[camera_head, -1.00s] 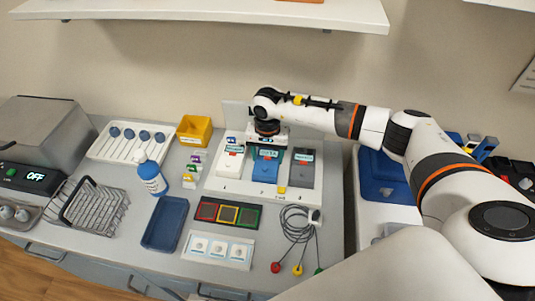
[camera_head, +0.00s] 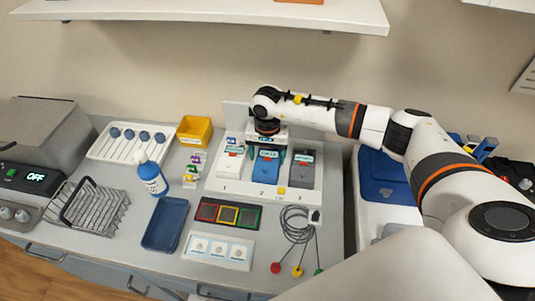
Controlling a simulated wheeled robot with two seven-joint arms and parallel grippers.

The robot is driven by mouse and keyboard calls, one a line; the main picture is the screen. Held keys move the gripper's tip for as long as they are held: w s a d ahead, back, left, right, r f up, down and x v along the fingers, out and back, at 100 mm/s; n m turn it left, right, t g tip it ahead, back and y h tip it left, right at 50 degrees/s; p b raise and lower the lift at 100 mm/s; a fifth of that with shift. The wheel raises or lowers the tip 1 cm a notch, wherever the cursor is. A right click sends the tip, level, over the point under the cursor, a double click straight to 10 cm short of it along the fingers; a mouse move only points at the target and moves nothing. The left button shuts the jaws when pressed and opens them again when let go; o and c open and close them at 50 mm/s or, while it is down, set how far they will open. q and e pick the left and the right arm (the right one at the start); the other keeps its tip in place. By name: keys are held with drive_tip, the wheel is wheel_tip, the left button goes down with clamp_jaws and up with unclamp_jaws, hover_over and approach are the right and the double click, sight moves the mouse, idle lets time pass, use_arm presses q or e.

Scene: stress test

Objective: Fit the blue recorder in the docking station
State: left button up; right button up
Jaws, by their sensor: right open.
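The docking station (camera_head: 243,187) is a white tray with numbered places on the counter by the wall. The blue recorder (camera_head: 265,170) sits in its middle place, marked 2, between a white recorder (camera_head: 229,166) on the left and a dark grey one (camera_head: 304,171) on the right. My right gripper (camera_head: 267,152) points down over the back end of the blue recorder. It is open, with dark fingers at the recorder's sides; I cannot tell if they touch it. It hides the recorder's back end. My left gripper is out of view.
In front of the station lie a red-yellow-green panel (camera_head: 228,214), a white plate with round pieces (camera_head: 217,250) and a cable with coloured plugs (camera_head: 296,230). A blue tray (camera_head: 165,224), a blue bottle (camera_head: 152,179) and a yellow bin (camera_head: 194,130) stand left. A shelf (camera_head: 230,12) hangs above.

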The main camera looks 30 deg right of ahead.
drive_tip(key=shift+r+p, duration=0.65)
drive_tip(key=shift+r, duration=1.1)
drive_tip(key=o, duration=0.6)
drive_tip(key=shift+r+p, duration=0.45)
drive_tip(key=shift+r, duration=1)
